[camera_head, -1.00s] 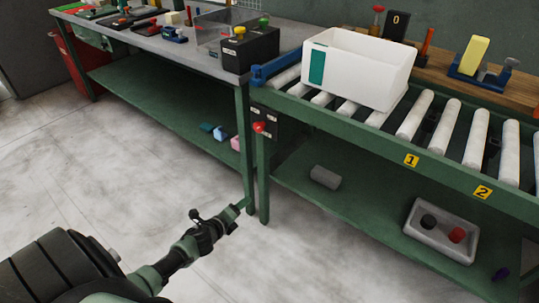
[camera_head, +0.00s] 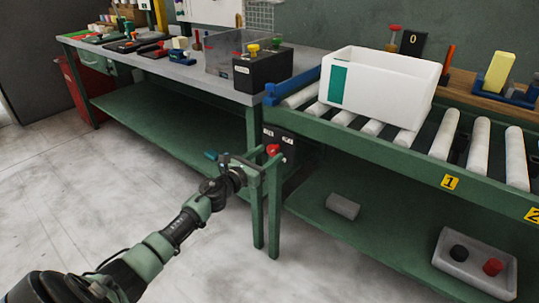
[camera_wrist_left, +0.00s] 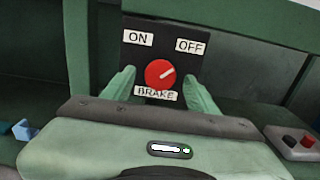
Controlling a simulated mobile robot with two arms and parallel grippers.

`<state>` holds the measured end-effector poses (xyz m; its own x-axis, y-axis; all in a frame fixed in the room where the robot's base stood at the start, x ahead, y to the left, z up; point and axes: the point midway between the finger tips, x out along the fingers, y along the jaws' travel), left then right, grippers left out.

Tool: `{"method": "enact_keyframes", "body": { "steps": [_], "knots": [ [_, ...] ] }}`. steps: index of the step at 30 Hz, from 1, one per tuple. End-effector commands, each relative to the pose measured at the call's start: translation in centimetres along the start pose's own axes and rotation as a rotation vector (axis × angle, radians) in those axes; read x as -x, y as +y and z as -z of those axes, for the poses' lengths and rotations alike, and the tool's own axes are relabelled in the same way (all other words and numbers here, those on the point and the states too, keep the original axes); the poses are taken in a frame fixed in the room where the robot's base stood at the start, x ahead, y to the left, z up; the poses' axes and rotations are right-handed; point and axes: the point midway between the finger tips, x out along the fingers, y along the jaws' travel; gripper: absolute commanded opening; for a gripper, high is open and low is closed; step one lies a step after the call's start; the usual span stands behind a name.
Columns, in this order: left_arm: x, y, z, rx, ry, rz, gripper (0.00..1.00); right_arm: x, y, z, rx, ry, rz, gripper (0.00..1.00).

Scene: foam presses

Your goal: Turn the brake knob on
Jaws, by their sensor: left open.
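The brake knob (camera_wrist_left: 160,74) is a red round knob on a black panel (camera_wrist_left: 186,37) in the left wrist view. Its white pointer line slants up to the right, toward the OFF label (camera_wrist_left: 189,46). The ON label (camera_wrist_left: 138,39) is at the upper left and the BRAKE label (camera_wrist_left: 155,94) is below. The knob (camera_head: 273,150) also shows in the head view, on the panel under the roller conveyor. My left gripper (camera_head: 257,160) is open in front of the panel. In the wrist view its fingers (camera_wrist_left: 160,85) stand on either side of the knob, apart from it.
A green table leg (camera_head: 257,215) stands close to my left gripper. A white bin (camera_head: 385,90) sits on the conveyor rollers. A grey tray (camera_head: 450,275) and a grey block (camera_head: 342,206) lie on the lower shelf. The floor at the left is clear.

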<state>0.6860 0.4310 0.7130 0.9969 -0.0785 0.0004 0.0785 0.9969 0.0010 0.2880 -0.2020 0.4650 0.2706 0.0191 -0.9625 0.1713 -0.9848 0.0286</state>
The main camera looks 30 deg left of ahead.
Motion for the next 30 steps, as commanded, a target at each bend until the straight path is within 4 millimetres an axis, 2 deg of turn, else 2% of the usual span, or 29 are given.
{"method": "enact_keyframes", "body": {
  "steps": [4,13,14,20,30],
  "knots": [
    [-1.09,-0.01,0.0,0.001,-0.001,0.0,0.59,0.34,0.03,0.06,-0.001,0.002,-0.001,0.36],
    [-1.32,-0.04,0.06,0.001,0.001,0.0,0.59,0.52,0.06,0.18,-0.001,0.005,-0.001,0.36],
    [-1.32,-0.04,0.06,0.001,0.001,0.0,0.56,0.51,0.06,0.18,-0.001,0.005,-0.001,0.36],
    [-1.3,-0.03,0.05,0.001,0.001,0.0,0.0,0.5,0.06,0.16,-0.001,0.005,-0.001,0.36],
    [-1.3,-0.04,0.02,0.046,0.001,0.0,0.0,0.37,0.05,0.06,-0.001,0.002,-0.001,0.36]
  ]
}}
